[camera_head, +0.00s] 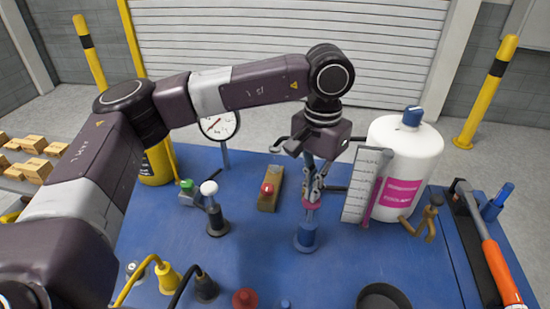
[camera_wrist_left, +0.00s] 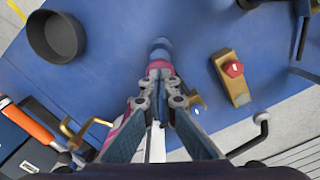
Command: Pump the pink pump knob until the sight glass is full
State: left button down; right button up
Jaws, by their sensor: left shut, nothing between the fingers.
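The pink pump knob (camera_head: 311,205) sits on top of the blue pump body (camera_head: 306,236), upright on the blue table. My left gripper (camera_head: 312,195) points down, shut and empty, with its fingertips at the knob's top. The left wrist view shows the gripper (camera_wrist_left: 158,92) right over the pink knob (camera_wrist_left: 159,67); I cannot tell whether they touch. The sight glass (camera_head: 374,198) is a thin tube beside a white scale plate (camera_head: 355,195). Its lower part looks pink and its top paler. My right gripper is not in view.
A white bottle (camera_head: 408,150) with a blue cap stands behind the scale plate. A red-knobbed block (camera_head: 269,190), a white-topped lever (camera_head: 212,205) and a dial gauge (camera_head: 220,127) are to the left. A dark round bowl (camera_head: 383,297) is at the front. An orange-handled tool (camera_head: 497,265) lies at right.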

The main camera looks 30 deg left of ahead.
aim_at(311, 208)
pick_arm(q)
jog(key=shift+f, duration=0.1)
notch_tip(311, 208, down, 6)
jog(key=b, duration=0.5)
jog(key=shift+r, duration=0.2)
jog(key=shift+r+p, duration=0.65)
jog(key=shift+r, duration=0.25)
jog(key=shift+r+p, duration=1)
jog(key=shift+r, duration=0.95)
